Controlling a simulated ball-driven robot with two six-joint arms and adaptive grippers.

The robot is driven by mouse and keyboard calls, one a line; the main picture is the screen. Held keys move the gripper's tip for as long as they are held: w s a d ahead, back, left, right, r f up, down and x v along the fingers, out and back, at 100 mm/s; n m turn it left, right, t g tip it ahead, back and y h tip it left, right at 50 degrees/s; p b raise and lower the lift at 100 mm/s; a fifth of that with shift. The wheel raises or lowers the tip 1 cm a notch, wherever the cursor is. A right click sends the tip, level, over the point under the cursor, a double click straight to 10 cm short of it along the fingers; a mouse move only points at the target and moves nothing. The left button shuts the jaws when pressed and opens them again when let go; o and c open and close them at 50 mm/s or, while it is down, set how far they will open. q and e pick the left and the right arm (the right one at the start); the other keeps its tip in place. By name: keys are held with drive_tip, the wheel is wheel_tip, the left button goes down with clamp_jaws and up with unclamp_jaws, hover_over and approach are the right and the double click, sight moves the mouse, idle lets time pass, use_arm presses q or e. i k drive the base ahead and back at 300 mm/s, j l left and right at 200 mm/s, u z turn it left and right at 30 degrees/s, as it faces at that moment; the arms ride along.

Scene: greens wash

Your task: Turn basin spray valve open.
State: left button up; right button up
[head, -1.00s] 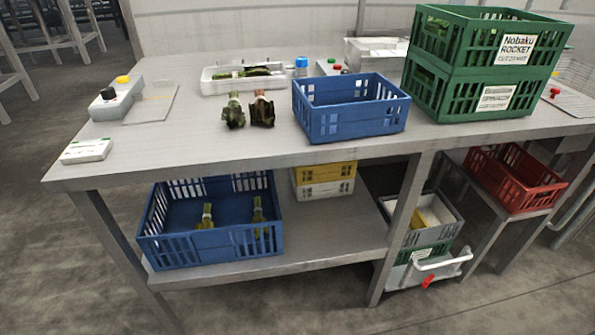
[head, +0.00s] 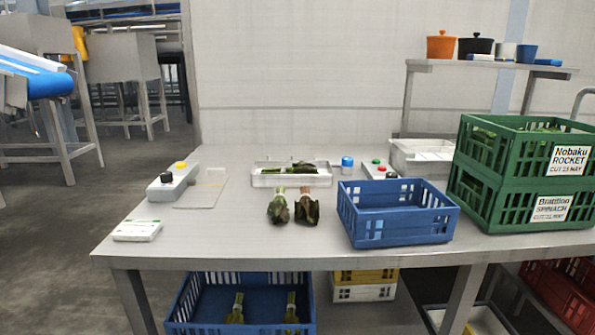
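No part clearly readable as a basin spray valve shows in the head view. A blue round knob or cap (head: 347,165) stands on the table just right of a shallow white tray (head: 262,181) with leafy greens in it. I cannot tell whether it is the valve. A white basin-like container (head: 420,148) stands at the back right, partly hidden by the crates. A small box with red and green buttons (head: 378,170) sits between them, partly behind the blue crate. Neither of my grippers is in view.
A blue crate (head: 400,228) and stacked green crates (head: 484,206) fill the table's right side. Two bunches of greens (head: 292,207) lie mid-table. A box with black and yellow knobs (head: 173,186) and a white device (head: 138,230) sit left. The table's front middle is clear.

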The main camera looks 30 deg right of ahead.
sight(347, 161)
drive_tip(key=k+l, duration=0.1)
drive_tip(key=l, duration=1.3)
drive_tip(key=k+l, duration=0.15)
drive_tip(key=l, duration=0.6)
drive_tip(key=k+l, duration=0.1)
drive_tip(key=l, duration=0.6)
